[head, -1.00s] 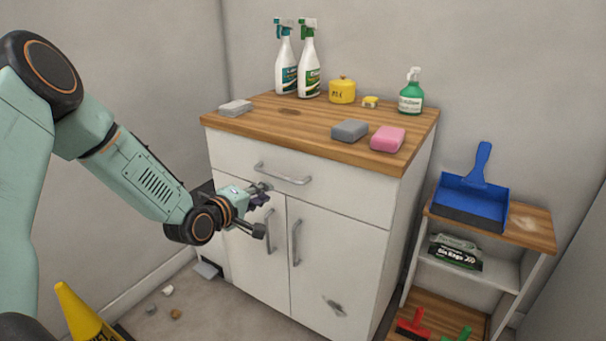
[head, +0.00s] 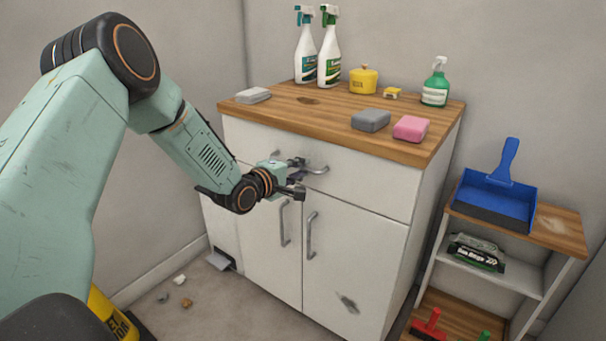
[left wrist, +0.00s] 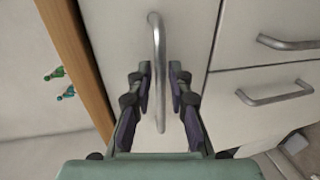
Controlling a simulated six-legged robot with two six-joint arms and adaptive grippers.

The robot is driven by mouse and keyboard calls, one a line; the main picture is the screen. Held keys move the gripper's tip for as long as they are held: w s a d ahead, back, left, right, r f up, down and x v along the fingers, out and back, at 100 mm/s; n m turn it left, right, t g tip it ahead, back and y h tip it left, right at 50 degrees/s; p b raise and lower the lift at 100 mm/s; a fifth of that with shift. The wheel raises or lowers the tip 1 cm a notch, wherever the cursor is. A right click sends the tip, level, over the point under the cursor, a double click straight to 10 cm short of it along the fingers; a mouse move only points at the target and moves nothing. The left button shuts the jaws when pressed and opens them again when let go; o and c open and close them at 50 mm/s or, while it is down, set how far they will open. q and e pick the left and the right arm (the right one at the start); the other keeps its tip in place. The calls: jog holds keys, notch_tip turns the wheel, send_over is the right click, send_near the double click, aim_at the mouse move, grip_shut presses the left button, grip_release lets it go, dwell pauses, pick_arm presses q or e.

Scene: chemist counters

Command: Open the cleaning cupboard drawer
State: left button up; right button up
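The cleaning cupboard (head: 262,240) is white with a wooden top, and its drawer (head: 365,182) is shut above two doors. The drawer has a curved metal handle (head: 313,168), which runs upright in the left wrist view (left wrist: 157,60). My left gripper (head: 300,178) is at the drawer front, by the handle. In the left wrist view its two fingers (left wrist: 159,85) are open, one on each side of the handle bar, with gaps visible between. The head view does not show clearly how deep the handle lies between the fingers. My right gripper is not in view.
Two door handles (head: 311,235) sit below the drawer. Spray bottles (head: 328,50), sponges (head: 371,120) and a yellow tin (head: 363,80) stand on the top. A side shelf (head: 560,230) with a blue dustpan (head: 495,195) stands to the right. A yellow sign (head: 110,312) is at lower left.

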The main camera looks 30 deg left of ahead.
pick_arm(q)
jog(key=shift+x, duration=0.75)
grip_shut()
dwell(0.4)
